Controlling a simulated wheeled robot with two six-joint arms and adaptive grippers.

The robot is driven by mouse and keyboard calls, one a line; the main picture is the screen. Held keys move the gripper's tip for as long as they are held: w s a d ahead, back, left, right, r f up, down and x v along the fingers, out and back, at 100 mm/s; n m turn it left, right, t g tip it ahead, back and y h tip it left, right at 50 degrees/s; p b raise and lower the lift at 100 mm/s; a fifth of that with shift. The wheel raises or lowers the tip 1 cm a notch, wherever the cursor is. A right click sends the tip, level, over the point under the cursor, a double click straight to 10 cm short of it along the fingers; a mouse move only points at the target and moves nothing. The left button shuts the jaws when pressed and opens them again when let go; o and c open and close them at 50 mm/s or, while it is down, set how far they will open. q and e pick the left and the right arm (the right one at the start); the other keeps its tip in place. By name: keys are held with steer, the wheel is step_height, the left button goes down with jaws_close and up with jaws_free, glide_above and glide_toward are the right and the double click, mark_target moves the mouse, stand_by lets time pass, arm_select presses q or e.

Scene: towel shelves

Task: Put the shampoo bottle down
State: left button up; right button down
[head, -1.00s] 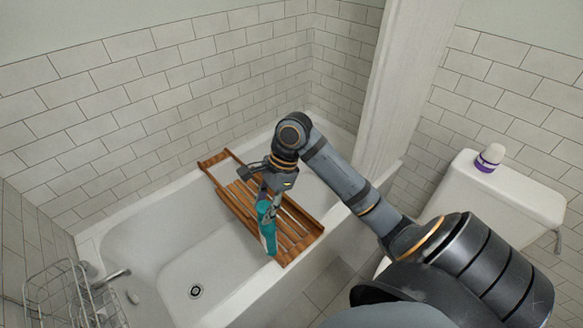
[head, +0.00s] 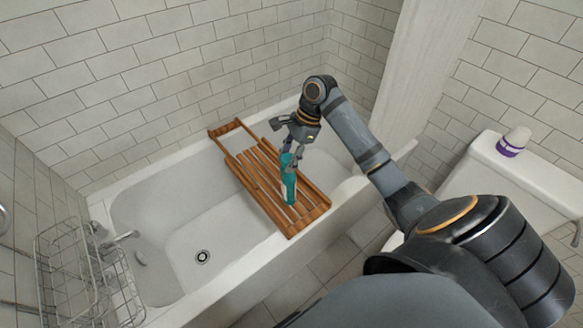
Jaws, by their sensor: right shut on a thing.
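The shampoo bottle (head: 289,185) is teal with a pale label and stands nearly upright over the front part of the wooden bath tray (head: 312,222). My right gripper (head: 287,150) is shut on the bottle's upper end from above. The bottle's base is at or just above the tray's slats; I cannot tell if it touches. The slatted tray lies across the bathtub (head: 215,288), from the back rim to the front rim. My left gripper is not in view.
A wire rack (head: 75,265) stands at the left, near the tub's faucet (head: 125,236). A white and purple container (head: 513,141) stands on the toilet tank (head: 535,178) at the right. A curtain (head: 425,65) hangs at the tub's far end. The tray's back slats are clear.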

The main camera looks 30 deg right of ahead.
steer(key=w+d+f+b, duration=0.1)
steer(key=w+d+f, duration=0.1)
steer(key=f, duration=0.6)
steer(key=shift+w+d+f, duration=0.2)
steer(key=shift+w+d, duration=0.2)
steer(key=shift+d, duration=0.2)
steer(key=c, duration=0.9)
jaws_free()
steer(key=shift+f, duration=0.1)
steer(key=shift+o, duration=0.2)
